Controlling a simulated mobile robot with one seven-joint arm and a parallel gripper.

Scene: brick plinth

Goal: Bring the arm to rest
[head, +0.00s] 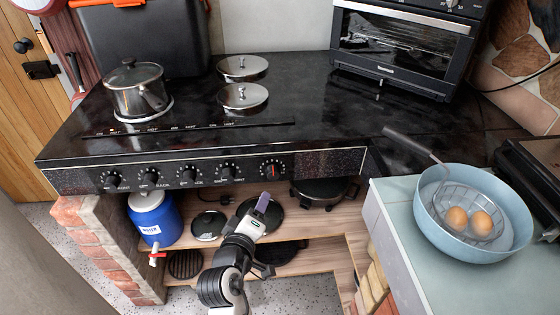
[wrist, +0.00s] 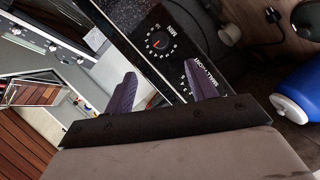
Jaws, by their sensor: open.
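My gripper (head: 262,204) is in front of the stove's knob panel (head: 320,163), just below the rightmost knob (head: 273,169), which has a red mark. In the wrist view my gripper (wrist: 160,86) has its two purple fingers spread apart with nothing between them. The knob (wrist: 159,41) shows beyond the fingers there, apart from them. My arm rises from the bottom of the head view in front of the open shelves.
A pot (head: 137,92) stands on the black stovetop (head: 190,128), and a toaster oven (head: 402,45) is behind. A blue bowl (head: 472,240) with a wire basket and two eggs stands right. A blue water jug (head: 155,218) and pan lids are on the shelves below.

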